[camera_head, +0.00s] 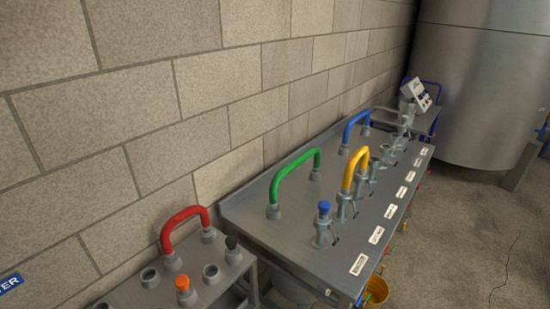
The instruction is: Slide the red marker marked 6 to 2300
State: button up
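I see no red marker with a 6 and no 2300 that I can read in this view. Several small white labels run along the table's front edge, among them the nearest label (358,264); their text is too small to read. A white box with small coloured buttons (417,94) stands at the far end, too small to make out. My gripper is not in view.
The metal table (252,213) along the block wall carries a green hoop (294,176), a yellow hoop (351,169) and a blue hoop (349,127). A nearer stand holds a red hoop (181,217) and an orange plug (183,284). A yellow bucket (377,289) is below.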

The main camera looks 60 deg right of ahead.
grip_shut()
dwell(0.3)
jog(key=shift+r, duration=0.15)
